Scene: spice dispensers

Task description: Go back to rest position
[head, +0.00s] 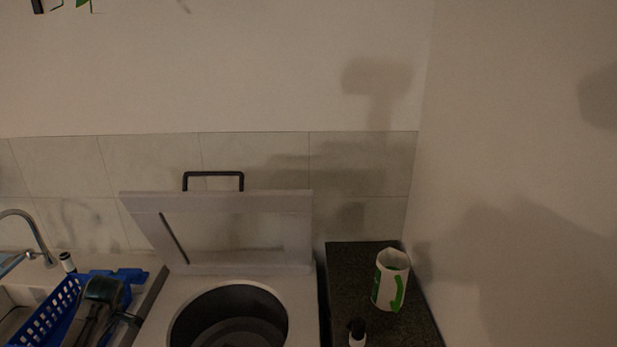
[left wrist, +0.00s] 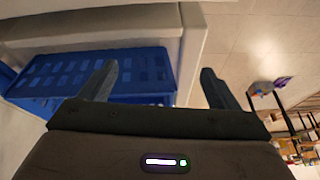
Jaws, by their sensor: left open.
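My left gripper (left wrist: 158,70) shows in the left wrist view with its two fingers spread wide apart. Nothing is between the fingers. I cannot make out my left gripper for certain in the head view. My right gripper is not in view. In the head view, a white container with green markings (head: 391,280) stands upright on a dark speckled counter (head: 350,262). A small white bottle with a black top (head: 357,335) is at the lower edge, partly cut off.
A pale unit with a round dark opening (head: 230,315) has its lid (head: 225,230) raised. A blue basket (head: 65,310) holding dark items and a faucet (head: 28,228) are at left. A wall is at right. The wrist view shows distant shelves (left wrist: 300,135).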

